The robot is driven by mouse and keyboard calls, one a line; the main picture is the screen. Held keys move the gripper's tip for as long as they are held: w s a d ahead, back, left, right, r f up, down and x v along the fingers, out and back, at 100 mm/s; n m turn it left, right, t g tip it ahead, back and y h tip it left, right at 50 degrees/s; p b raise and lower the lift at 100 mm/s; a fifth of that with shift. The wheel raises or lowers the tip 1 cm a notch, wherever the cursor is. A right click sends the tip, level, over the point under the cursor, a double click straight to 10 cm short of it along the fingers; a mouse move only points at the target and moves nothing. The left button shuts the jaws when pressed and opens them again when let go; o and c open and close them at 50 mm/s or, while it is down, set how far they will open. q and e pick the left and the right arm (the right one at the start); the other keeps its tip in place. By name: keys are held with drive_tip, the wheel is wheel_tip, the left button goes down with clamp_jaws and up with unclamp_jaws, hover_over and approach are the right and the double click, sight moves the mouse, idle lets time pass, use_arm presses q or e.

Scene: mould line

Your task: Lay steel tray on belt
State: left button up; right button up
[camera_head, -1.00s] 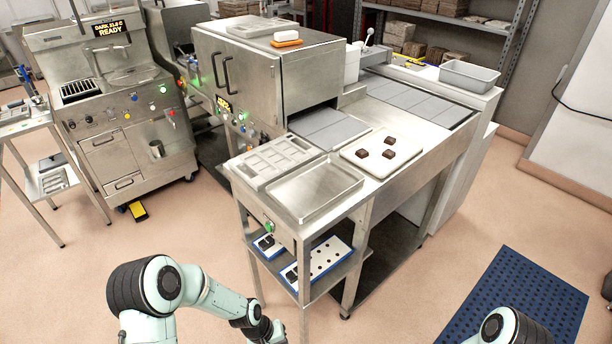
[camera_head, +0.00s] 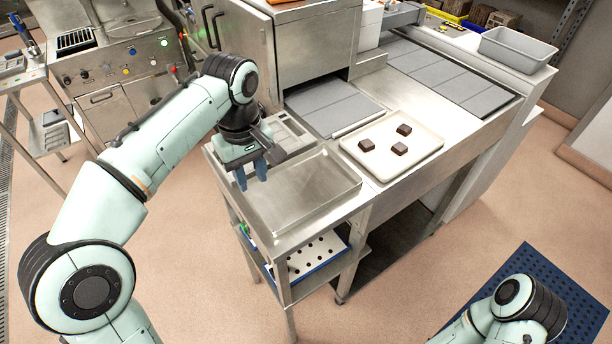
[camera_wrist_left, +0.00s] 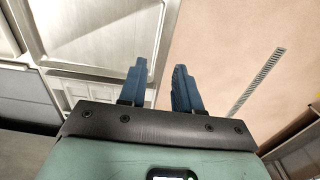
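The steel tray (camera_head: 305,200) is a shallow, shiny, empty rectangle lying flat on the front of the steel worktable. The grey belt (camera_head: 330,105) comes out of the machine's opening behind it and looks bare. My left gripper (camera_head: 252,178) is over the tray's left end, fingers pointing down and slightly apart. In the left wrist view its blue fingers (camera_wrist_left: 158,85) have an empty gap between them, with a pale metal surface to the left and floor to the right. I cannot tell whether they touch the tray rim. My right gripper is out of frame.
A cream tray (camera_head: 428,143) with three brown chocolates lies right of the steel tray. A pale mould (camera_head: 292,138) behind it is partly hidden by my left gripper. A grey bin (camera_head: 517,48) stands back right. A shelf below holds a blue-rimmed board (camera_head: 310,258).

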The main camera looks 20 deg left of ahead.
use_arm(q)
drive_tip(key=b, duration=0.2)
hover_over(259, 214)
drive_tip(key=f, duration=0.6)
drive_tip(key=shift+s+f, duration=0.25)
drive_tip(key=shift+s, duration=0.1)
drive_tip(key=shift+w+f, duration=0.15)
drive_tip(key=shift+f, duration=0.35)
wheel_tip(259, 214, down, 5)
drive_tip(key=shift+w, duration=0.15)
clamp_jaws()
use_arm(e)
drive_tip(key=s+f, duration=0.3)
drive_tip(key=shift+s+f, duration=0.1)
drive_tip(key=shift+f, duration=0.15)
use_arm(q)
drive_tip(key=shift+r, duration=0.1)
